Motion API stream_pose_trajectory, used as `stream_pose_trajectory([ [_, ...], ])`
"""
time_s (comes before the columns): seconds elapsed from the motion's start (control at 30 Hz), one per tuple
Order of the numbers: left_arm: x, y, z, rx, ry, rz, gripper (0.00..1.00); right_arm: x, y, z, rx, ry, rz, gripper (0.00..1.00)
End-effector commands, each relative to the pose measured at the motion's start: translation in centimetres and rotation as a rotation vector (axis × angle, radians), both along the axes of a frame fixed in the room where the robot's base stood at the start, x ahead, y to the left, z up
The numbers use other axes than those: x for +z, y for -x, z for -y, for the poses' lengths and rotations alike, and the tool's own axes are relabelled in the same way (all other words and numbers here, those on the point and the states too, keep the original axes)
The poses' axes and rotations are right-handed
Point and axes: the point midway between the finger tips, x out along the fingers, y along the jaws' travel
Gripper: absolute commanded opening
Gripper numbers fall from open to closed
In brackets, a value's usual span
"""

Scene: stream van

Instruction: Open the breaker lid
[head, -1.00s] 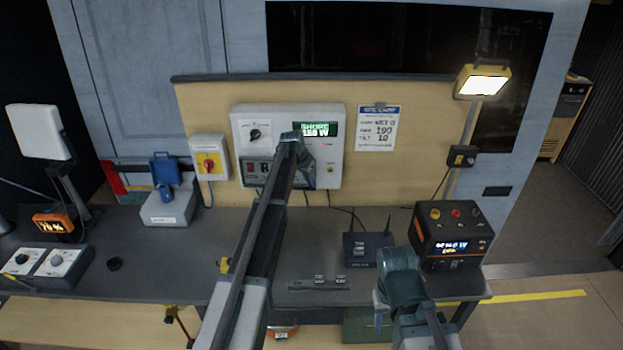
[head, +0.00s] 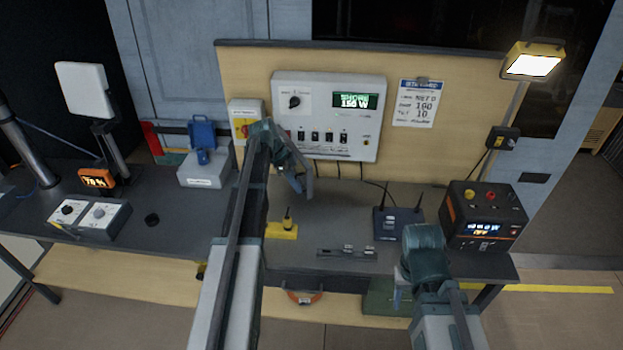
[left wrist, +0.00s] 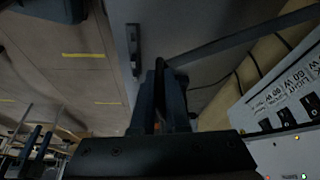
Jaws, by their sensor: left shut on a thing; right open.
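The white breaker panel (head: 308,98) is on the wooden backboard, with a knob, a green display and a row of dark switches uncovered in the head view. Its switches also show at the right of the left wrist view (left wrist: 284,118). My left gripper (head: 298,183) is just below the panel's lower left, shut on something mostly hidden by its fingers. A thin dark strip (left wrist: 240,40) runs from the fingers in the wrist view; it looks like the breaker lid edge-on, swung down off the switches. My right gripper (head: 402,285) is open and empty near the bench's front edge.
A red-and-yellow switch box (head: 243,118) is left of the panel. A black router (head: 397,222) and a black power unit (head: 484,218) stand on the bench at right. A yellow block (head: 282,231) and a flat bracket (head: 347,253) lie in front.

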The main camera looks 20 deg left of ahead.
Motion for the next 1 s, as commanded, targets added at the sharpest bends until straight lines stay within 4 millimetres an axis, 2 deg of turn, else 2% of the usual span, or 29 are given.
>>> stream_pose_trajectory([
  [0.03,0.0,0.8,-0.9,0.004,0.001,-0.003,0.00,0.0,0.0,0.0,0.000,0.000,0.000,0.50],
  [0.3,0.0,3.5,-6.3,0.005,0.001,-0.003,0.00,0.0,0.0,0.0,0.000,0.000,0.000,0.50],
  [0.6,0.0,5.0,-11.6,0.006,0.001,-0.005,0.00,0.0,0.0,0.0,0.000,0.000,0.000,0.50],
  [0.8,0.0,5.4,-13.8,0.004,0.000,-0.005,0.00,0.0,0.0,0.0,0.000,0.000,0.000,0.50],
  [1.0,0.0,5.6,-14.7,0.003,-0.001,-0.006,0.00,0.0,0.0,0.0,0.000,0.000,0.000,0.50],
])
